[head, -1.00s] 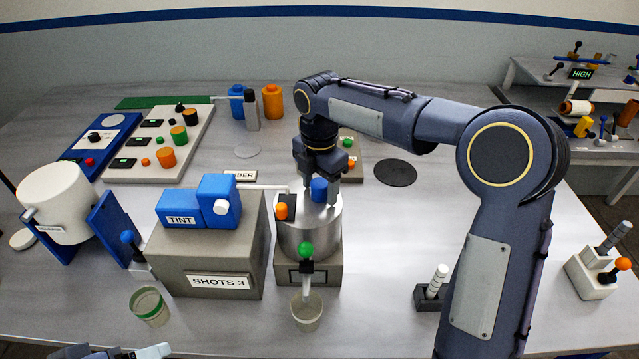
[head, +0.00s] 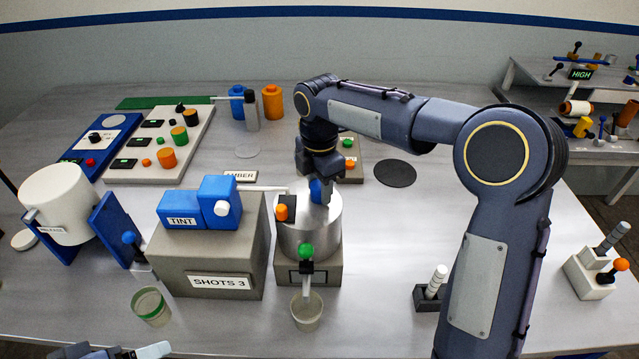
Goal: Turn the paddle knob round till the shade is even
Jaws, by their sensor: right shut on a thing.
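The blue paddle knob (head: 316,191) stands on top of the silver cylindrical vessel (head: 311,232). My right gripper (head: 321,190) comes down from above and is shut on the knob, hiding part of it. The vessel sits on a grey block base, and the shade inside it cannot be seen. An orange-topped part (head: 282,212) is at the vessel's upper left edge. A green ball handle (head: 306,252) is on its front, above a clear cup (head: 307,310). Part of my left gripper (head: 135,353) shows at the bottom left edge; its jaws cannot be made out.
A blue TINT unit (head: 200,208) on a grey SHOTS 3 box (head: 205,262) stands left of the vessel, its spout reaching over the vessel. A white bucket (head: 62,204), a green-rimmed cup (head: 151,306) and a button panel (head: 160,143) are further left. The table right of the vessel is mostly clear.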

